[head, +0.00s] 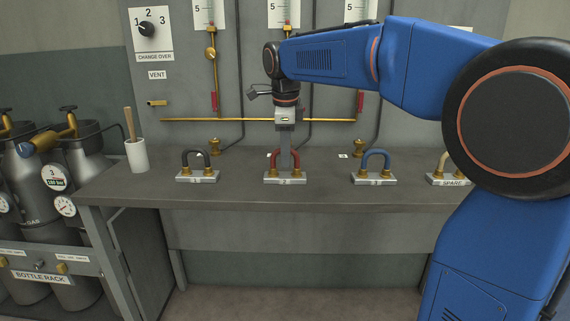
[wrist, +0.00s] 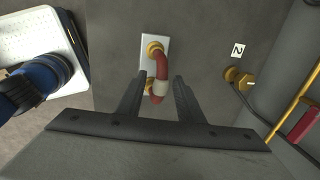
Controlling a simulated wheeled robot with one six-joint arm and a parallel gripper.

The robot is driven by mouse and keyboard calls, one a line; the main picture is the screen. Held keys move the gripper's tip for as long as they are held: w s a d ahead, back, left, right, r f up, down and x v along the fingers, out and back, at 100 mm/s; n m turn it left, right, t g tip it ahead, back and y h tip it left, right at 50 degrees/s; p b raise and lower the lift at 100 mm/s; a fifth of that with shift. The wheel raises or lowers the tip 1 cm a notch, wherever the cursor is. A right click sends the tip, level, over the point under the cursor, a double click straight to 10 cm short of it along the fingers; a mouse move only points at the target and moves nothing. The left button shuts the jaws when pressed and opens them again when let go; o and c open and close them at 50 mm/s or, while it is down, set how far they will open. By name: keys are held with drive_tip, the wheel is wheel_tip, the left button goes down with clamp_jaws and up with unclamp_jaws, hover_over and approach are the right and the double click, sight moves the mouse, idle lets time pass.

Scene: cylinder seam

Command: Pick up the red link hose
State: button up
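The red link hose (head: 309,158) is a red arch on brass fittings, standing on a small light plate (head: 285,181) on the grey bench. It also shows in the wrist view (wrist: 160,69), with a pale band on it. My gripper (head: 285,162) points down over the hose from above. In the wrist view its two dark fingers (wrist: 160,77) are on either side of the hose, with a gap on each side. The gripper is open, and part of the hose is hidden behind the fingers in the head view.
A black hose (head: 197,157) stands to the left, a blue hose (head: 376,157) to the right, and a beige hose (head: 444,161) further right by a SPARE plate. Brass fittings and pipes line the wall panel behind. A white cup (head: 137,156) with a wooden handle stands at the bench's left end.

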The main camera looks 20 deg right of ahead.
drive_tip(key=shift+c, duration=0.4)
clamp_jaws()
